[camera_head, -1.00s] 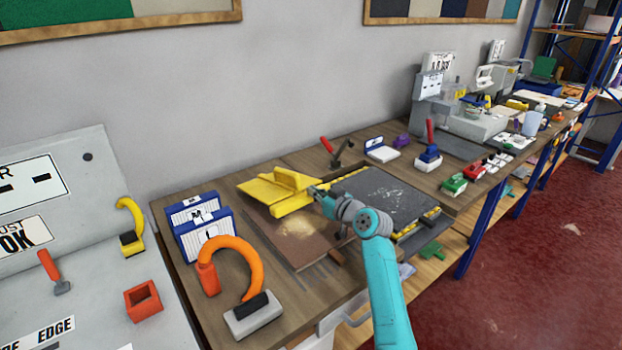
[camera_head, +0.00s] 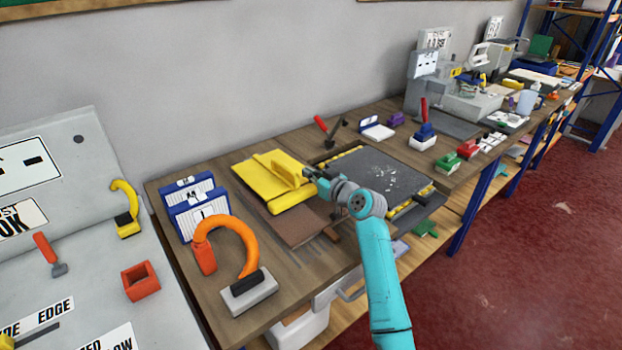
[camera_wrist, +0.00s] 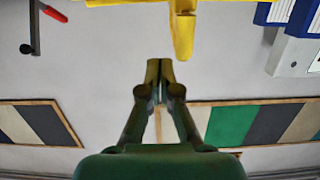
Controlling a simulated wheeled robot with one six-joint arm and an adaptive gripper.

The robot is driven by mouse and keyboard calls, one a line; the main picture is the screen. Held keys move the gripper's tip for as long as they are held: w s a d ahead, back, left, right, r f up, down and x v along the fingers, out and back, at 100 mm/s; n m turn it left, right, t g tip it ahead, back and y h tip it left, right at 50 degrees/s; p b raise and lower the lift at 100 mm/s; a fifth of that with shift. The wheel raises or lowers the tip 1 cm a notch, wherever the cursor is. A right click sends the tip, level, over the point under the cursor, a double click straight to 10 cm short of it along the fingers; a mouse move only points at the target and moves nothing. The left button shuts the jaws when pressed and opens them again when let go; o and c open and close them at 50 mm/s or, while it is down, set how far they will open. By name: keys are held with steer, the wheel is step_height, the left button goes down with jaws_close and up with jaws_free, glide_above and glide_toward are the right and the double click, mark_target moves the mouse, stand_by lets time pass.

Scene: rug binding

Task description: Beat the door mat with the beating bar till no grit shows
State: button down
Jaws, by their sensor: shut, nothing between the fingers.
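A brown mat (camera_head: 300,226), which looks like the door mat, lies on the bench, mostly covered. A yellow board with an upright fin (camera_head: 286,176) lies over it; it may be the beating bar, but I cannot be sure. No grit shows on the bare brown part; what is under the yellow is hidden. A dark grey mat (camera_head: 365,167) with pale specks lies to the right on a yellow-edged base. My gripper (camera_head: 308,174) is shut and empty at the fin's right end. In the wrist view its closed tips (camera_wrist: 160,72) are close to the yellow fin (camera_wrist: 184,38).
An orange curved handle on a grey base (camera_head: 247,290) and blue-and-white upright blocks (camera_head: 198,212) stand left on the bench. A red-handled tool (camera_head: 323,126) stands behind the dark mat. Bare bench shows at the front left.

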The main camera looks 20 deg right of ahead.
steer(key=f+v, duration=0.1)
steer(key=v, duration=0.8)
steer(key=shift+s, duration=0.25)
steer(key=shift+d, duration=0.1)
